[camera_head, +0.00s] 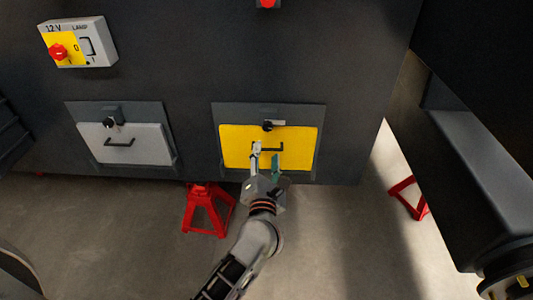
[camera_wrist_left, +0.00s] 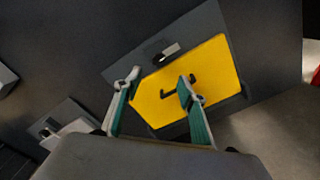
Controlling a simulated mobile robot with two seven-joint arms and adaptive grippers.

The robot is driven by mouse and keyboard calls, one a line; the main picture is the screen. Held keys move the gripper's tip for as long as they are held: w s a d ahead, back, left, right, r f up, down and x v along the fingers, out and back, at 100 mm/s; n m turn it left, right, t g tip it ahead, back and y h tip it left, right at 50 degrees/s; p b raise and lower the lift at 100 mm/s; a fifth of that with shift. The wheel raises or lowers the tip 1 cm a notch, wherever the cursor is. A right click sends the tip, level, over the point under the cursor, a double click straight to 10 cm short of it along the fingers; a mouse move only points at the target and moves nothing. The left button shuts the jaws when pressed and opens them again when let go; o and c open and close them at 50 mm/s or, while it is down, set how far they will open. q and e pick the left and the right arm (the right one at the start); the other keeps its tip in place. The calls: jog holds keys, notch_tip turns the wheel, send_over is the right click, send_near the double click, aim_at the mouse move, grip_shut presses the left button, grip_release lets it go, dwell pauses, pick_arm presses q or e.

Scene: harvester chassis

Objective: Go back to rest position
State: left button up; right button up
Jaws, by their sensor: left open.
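My left gripper (camera_head: 266,155) is open in front of the yellow panel (camera_head: 302,146) of the dark chassis. The panel has a black handle (camera_head: 281,149), which shows between and just beyond the fingertips; I cannot tell whether they touch it. In the left wrist view the two fingers (camera_wrist_left: 158,83) stand apart with nothing held between them. The yellow panel (camera_wrist_left: 222,65) fills the view ahead, with its handle (camera_wrist_left: 166,95) between the fingers. A latch (camera_head: 273,125) sits above the panel. My right gripper is not in view.
A grey panel (camera_head: 152,152) with a black handle is to the left. A 12 V lamp switch box (camera_head: 97,40) with a red knob is at upper left. Red jack stands (camera_head: 208,211) are on the floor. Open floor (camera_head: 335,235) lies below the chassis.

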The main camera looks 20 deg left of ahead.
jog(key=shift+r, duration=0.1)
pick_arm(q)
jog(key=s+d+m+t+h+p, duration=0.3)
jog(key=s+m+h, duration=0.5)
jog(key=m, duration=0.9)
jog(key=s+a+f+m+g+p, duration=0.2)
jog(key=s+f+m+g, duration=0.3)
jog(key=s+f+m, duration=0.3)
jog(key=s+a+f+m+g+p, duration=0.2)
jog(key=s+f+m+g, duration=0.3)
jog(key=s, duration=1)
notch_tip(320, 180, down, 4)
jog(key=m+p, duration=0.1)
jog(key=m, duration=0.3)
jog(key=shift+s+a+r+m+p, duration=0.15)
jog(key=shift+s+r+m+p, duration=0.1)
jog(key=shift+m+p, duration=0.15)
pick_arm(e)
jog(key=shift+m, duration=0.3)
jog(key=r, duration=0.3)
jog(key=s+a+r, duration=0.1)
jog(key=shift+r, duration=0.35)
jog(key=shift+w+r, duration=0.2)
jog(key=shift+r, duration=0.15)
